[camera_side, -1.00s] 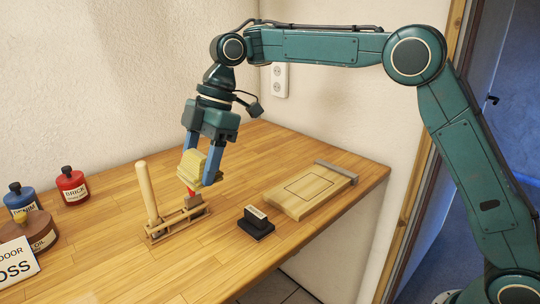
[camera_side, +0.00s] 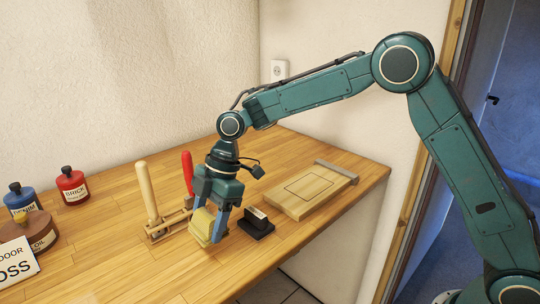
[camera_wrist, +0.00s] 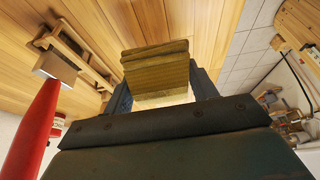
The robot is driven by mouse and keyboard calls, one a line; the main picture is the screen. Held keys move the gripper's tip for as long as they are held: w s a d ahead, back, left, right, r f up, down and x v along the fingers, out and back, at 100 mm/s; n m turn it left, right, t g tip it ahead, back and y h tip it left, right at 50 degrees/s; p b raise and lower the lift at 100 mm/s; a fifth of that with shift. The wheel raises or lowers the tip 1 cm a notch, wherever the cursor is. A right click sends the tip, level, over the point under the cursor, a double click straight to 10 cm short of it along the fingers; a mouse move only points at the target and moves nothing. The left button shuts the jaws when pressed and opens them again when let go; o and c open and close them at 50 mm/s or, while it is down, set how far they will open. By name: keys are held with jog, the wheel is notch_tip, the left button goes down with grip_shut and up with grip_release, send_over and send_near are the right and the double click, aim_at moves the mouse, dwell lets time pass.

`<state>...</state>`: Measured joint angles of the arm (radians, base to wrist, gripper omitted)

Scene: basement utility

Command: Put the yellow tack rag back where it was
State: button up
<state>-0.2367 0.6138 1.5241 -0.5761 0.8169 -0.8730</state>
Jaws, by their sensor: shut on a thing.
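The yellow tack rag (camera_side: 203,227) is a folded, blocky pad between the two blue fingers of my gripper (camera_side: 212,229). My gripper is shut on it and points down, low over the front part of the wooden bench. I cannot tell whether the rag touches the bench. In the wrist view the rag (camera_wrist: 157,72) sits between the fingertips, with bench planks beyond it.
A wooden rack (camera_side: 168,224) holding a pale-handled tool (camera_side: 148,192) and a red-handled tool (camera_side: 188,172) stands just left. A black stamp-like block (camera_side: 256,225) is close right. A wooden board (camera_side: 308,190) lies behind it. Bottles (camera_side: 71,187) stand far left.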

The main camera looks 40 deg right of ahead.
aim_at(213, 248)
jog(key=shift+f, duration=2.2)
jog(key=shift+f, duration=0.15)
jog(key=o, duration=0.9)
jog(key=shift+o, duration=0.2)
jog(key=v, duration=1.2)
jog(key=shift+r, duration=0.25)
